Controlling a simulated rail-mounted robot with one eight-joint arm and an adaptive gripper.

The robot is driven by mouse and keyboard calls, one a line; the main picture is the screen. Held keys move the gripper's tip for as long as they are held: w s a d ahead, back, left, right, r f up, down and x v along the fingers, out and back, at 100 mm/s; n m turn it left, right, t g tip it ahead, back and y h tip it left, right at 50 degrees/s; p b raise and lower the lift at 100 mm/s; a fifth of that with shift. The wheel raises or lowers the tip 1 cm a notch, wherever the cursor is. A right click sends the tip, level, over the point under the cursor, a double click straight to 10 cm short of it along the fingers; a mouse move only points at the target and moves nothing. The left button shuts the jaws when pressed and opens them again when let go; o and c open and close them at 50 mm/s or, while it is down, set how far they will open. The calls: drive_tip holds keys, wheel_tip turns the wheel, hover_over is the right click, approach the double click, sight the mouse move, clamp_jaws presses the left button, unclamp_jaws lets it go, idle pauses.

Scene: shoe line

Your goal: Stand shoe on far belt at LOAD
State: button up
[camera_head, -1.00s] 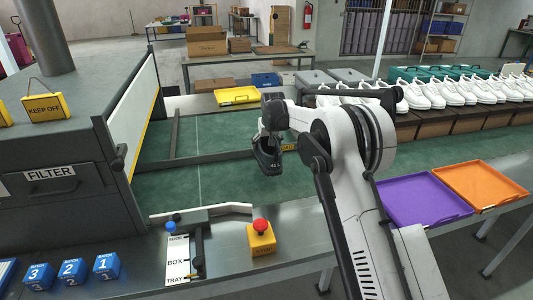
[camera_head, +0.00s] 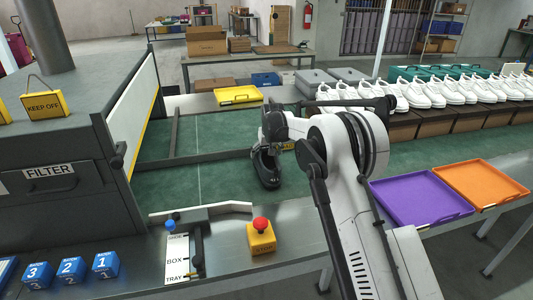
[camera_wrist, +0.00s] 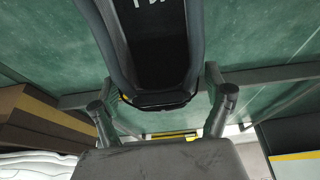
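A black shoe (camera_head: 267,174) is on the far green belt (camera_head: 222,180), toe toward me; it looks upright. My gripper (camera_head: 272,143) is above its rear end. In the wrist view the shoe (camera_wrist: 155,50) shows its dark opening and a pale mark inside. The two fingers of my gripper (camera_wrist: 165,100) stand apart on either side of the shoe's end, with a gap showing on each side. The LOAD marking is not readable; a small yellow patch shows beside my gripper.
A dark rail (camera_head: 195,157) crosses the belt to the left of the shoe. White shoes (camera_head: 440,92) on boxes line the right. A purple tray (camera_head: 420,196), an orange tray (camera_head: 482,181) and a red stop button (camera_head: 261,225) are nearer.

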drive_tip(key=shift+o, duration=1.4)
drive_tip(key=shift+r, duration=0.15)
drive_tip(key=shift+r+p, duration=0.3)
drive_tip(key=shift+p, duration=0.05)
drive_tip(key=v, duration=1.2)
drive_tip(key=s+d+r+m+t, duration=0.1)
drive_tip(key=s+d+r, duration=0.75)
drive_tip(key=s, duration=0.35)
drive_tip(key=s+d+r+m, duration=0.1)
drive_tip(key=s+d+r, duration=0.75)
drive_tip(key=s, duration=0.25)
drive_tip(key=s+d+f, duration=0.2)
drive_tip(key=s+d, duration=0.1)
drive_tip(key=s, duration=0.7)
drive_tip(key=s+d+f+m+t+h, duration=0.1)
drive_tip(key=s+d+f, duration=0.2)
drive_tip(key=s, duration=0.7)
drive_tip(key=s+d+f, duration=0.3)
drive_tip(key=s, duration=0.8)
drive_tip(key=shift+m+t, duration=0.4)
